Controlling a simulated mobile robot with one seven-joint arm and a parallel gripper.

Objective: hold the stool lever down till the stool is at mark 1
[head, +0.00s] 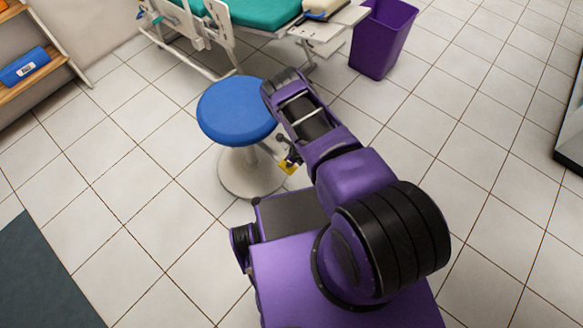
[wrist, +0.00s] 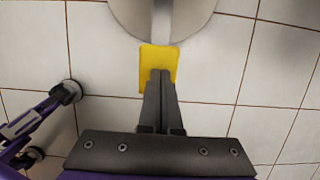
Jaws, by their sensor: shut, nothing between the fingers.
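The stool has a round blue seat (head: 236,108) on a pale column above a round grey base (head: 236,178). Its yellow lever (head: 287,167) sticks out low from the base's right side, partly covered by my gripper. In the wrist view the yellow lever (wrist: 146,62) lies beside the base (wrist: 190,18) and column. My gripper (wrist: 161,73) is shut and empty, with its fingertips over the middle of the lever. I cannot tell whether they touch it or press it. No height mark on the stool can be made out.
A couch with a teal cushion (head: 262,12) stands behind the stool. A purple bin (head: 383,38) stands at the back right. A wooden shelf with a blue box (head: 24,67) is at the left, above a dark mat (head: 40,275).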

